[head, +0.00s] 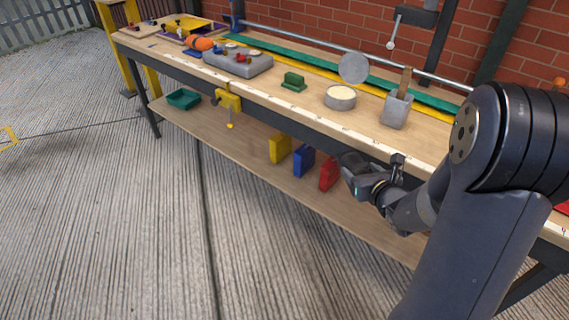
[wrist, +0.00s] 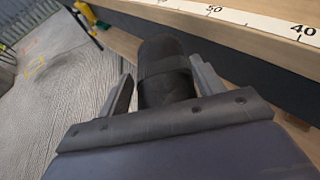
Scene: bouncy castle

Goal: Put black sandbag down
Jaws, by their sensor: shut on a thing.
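My gripper (head: 356,178) is in front of the workbench, just below its front edge and above the lower shelf. In the wrist view my gripper (wrist: 160,92) is shut on the black sandbag (wrist: 165,72), a dark rounded bundle with a band around it. The sandbag sits between the two fingers and hides what lies behind it. In the head view the sandbag is hard to tell apart from the dark gripper. No surface is seen touching the sandbag.
The lower shelf (head: 225,150) holds a green tray (head: 183,99) and yellow (head: 280,148), blue (head: 304,160) and red (head: 329,173) blocks near my gripper. A yellow clamp (head: 229,102) hangs on the bench edge. The benchtop (head: 300,105) holds a round tin (head: 341,97) and grey pot (head: 396,111).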

